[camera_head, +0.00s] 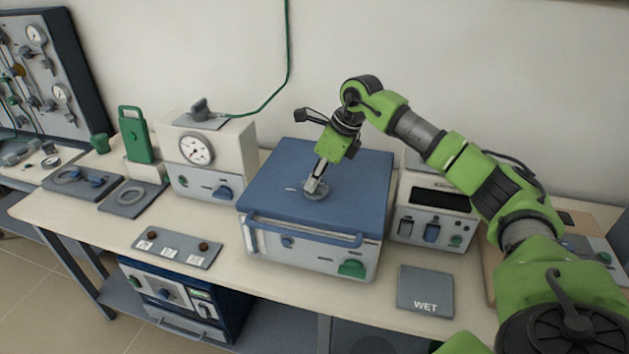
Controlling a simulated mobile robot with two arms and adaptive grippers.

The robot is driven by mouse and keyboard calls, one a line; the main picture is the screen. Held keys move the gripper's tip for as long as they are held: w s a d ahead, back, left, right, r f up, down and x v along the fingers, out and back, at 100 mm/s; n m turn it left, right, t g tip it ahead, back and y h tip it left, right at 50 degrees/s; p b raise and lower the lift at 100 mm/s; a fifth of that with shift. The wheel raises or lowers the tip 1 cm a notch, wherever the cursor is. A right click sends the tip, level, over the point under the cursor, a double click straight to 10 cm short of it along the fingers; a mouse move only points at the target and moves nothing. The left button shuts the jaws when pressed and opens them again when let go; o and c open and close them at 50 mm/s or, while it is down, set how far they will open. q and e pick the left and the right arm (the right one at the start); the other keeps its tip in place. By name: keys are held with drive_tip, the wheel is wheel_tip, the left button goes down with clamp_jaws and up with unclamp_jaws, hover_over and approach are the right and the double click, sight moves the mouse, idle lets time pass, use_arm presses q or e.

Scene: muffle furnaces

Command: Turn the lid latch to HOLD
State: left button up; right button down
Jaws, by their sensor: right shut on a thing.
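A box-shaped unit with a flat blue lid (345,185) stands in the middle of the bench; its lid is closed. A small round grey latch (313,196) sits on top of the lid. My right gripper (316,188) reaches down from the upper right and is shut on the latch, hiding part of it. Faint marking shows on the lid left of the latch, too small to read. A blue handle bar (300,232) runs along the lid's front edge. My left gripper is not in view.
A gauge box (205,158) stands left of the blue-lidded unit, and a switch unit (433,215) stands close on its right. A grey WET plate (425,291) and a panel with knobs (177,249) lie near the front. A green cable (287,50) hangs behind.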

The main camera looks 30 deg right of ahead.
drive_tip(key=shift+n, duration=0.6)
drive_tip(key=c, duration=2.4)
unclamp_jaws()
drive_tip(key=v, duration=1.2)
drive_tip(key=shift+w+d, duration=0.2)
drive_tip(key=shift+g, duration=0.3)
